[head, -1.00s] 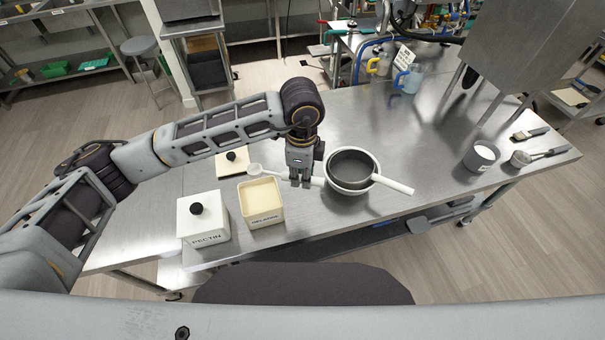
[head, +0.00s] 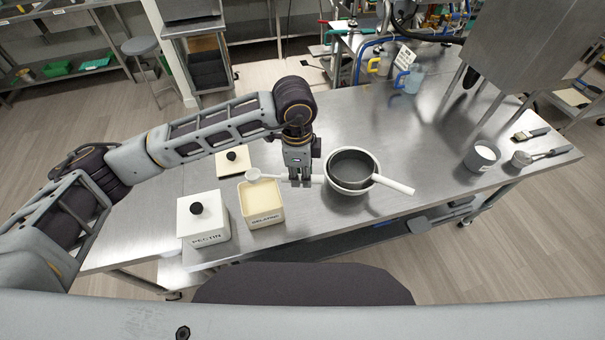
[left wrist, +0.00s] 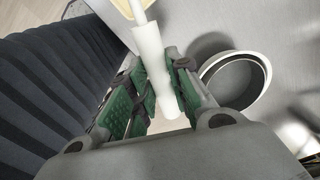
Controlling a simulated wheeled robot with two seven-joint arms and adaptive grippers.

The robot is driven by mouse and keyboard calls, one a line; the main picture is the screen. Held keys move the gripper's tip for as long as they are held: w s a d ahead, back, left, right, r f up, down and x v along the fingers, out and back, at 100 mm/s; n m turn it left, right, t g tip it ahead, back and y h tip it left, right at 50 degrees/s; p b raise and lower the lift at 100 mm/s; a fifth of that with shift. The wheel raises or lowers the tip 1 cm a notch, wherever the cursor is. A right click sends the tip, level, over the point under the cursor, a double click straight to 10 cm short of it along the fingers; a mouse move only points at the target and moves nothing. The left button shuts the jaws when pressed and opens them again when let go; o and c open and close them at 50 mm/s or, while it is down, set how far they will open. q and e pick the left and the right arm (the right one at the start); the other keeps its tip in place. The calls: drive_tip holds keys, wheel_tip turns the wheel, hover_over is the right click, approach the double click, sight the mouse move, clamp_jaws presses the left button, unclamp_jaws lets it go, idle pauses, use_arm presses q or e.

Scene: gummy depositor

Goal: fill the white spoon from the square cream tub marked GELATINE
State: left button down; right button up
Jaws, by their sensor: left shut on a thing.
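The cream square tub marked GELATINE (head: 262,222) stands open on the steel table, with pale powder inside. My left gripper (head: 300,181) is to the right of the tub, between it and the pot. It is shut on the handle of the white spoon (head: 253,175). The spoon's bowl is over the tub's far left rim; I cannot tell its height or whether it holds anything. In the left wrist view the white handle (left wrist: 154,65) lies between the green finger pads, and a corner of the tub (left wrist: 124,8) shows at the top. My right gripper is not in view.
A lidded white PECTIN tub (head: 203,220) stands left of the open tub. A loose lid with a black knob (head: 233,160) lies behind. The table's middle is clear.

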sight(287, 175)
use_arm(q)
drive_tip(key=shift+a+r+h+b, duration=0.25)
drive_tip(key=shift+a+h, duration=0.2)
drive_tip(key=shift+h, duration=0.45)
drive_tip(key=shift+w+a+r+h+b, duration=0.15)
drive_tip(key=shift+a+h+b, duration=0.15)
drive_tip(key=shift+h+b, duration=0.25)
drive_tip(key=shift+s+a+r+h+b, duration=0.1)
drive_tip(key=shift+a+h+b, duration=0.25)
drive_tip(key=shift+h, duration=0.3)
drive_tip(key=shift+w+a+r+h+b, duration=0.15)
drive_tip(key=shift+a+h+b, duration=0.1)
drive_tip(key=shift+h+b, duration=0.45)
drive_tip(key=shift+a+r+g+h+b, duration=0.35)
drive_tip(key=shift+a+h+b, duration=0.2)
drive_tip(key=shift+h+b, duration=0.95)
drive_tip(key=shift+y, duration=0.3)
drive_tip(key=shift+f+b, duration=1.65)
drive_tip(key=shift+f, duration=1.9)
